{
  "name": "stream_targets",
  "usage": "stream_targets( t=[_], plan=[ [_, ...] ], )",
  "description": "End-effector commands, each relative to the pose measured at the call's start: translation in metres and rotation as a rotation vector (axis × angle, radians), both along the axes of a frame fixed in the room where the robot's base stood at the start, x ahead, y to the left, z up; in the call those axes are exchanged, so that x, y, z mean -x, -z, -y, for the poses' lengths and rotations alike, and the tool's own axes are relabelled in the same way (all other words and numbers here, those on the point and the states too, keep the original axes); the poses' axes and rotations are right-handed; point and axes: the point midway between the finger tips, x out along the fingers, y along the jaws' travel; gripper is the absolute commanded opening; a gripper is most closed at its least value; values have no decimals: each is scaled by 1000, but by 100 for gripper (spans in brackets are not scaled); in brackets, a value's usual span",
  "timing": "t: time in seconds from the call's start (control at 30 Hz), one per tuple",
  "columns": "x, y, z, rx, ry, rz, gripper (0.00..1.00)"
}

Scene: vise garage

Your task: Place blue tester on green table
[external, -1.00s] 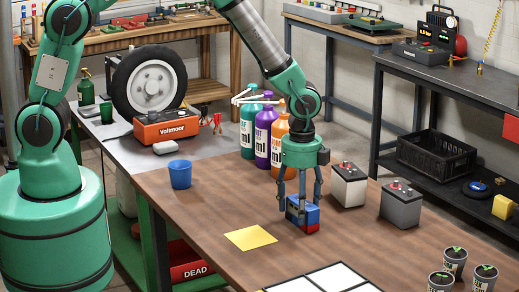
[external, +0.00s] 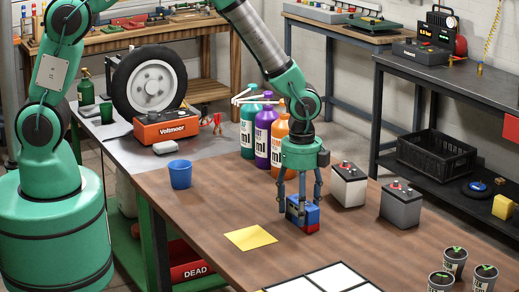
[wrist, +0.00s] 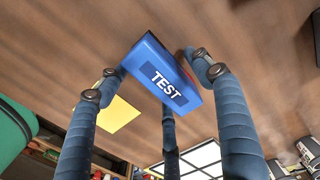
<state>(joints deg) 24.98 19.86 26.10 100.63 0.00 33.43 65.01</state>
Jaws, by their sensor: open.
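The blue tester (external: 304,214) is a small blue box with some red on it, on the brown tabletop (external: 225,205) of a table with green legs (external: 149,225). In the wrist view the tester (wrist: 165,78) shows its "TEST" label between my fingers. My gripper (external: 302,210) points down over it, fingers open and spread around its sides. The wrist view also shows my gripper (wrist: 157,88) with three blue fingers. Whether any finger touches the box is hard to tell. No separate table with a green top is clear.
A yellow sheet (external: 251,237) and a blue cup (external: 180,174) are to the left. Two batteries (external: 348,185) (external: 400,205) stand close on the right. Several bottles (external: 262,138) stand behind. White panels (external: 320,280) and plant cups (external: 454,262) are in front.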

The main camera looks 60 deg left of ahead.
Motion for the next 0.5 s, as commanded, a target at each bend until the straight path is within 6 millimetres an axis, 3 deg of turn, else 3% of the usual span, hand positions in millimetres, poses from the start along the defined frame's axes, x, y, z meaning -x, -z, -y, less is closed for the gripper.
stream_targets(
  t=[0.3, 0.5],
  plan=[
    [0, 0, 0, 0, 0, 0, 66],
    [0, 0, 0, 0, 0, 0, 26]
  ],
)
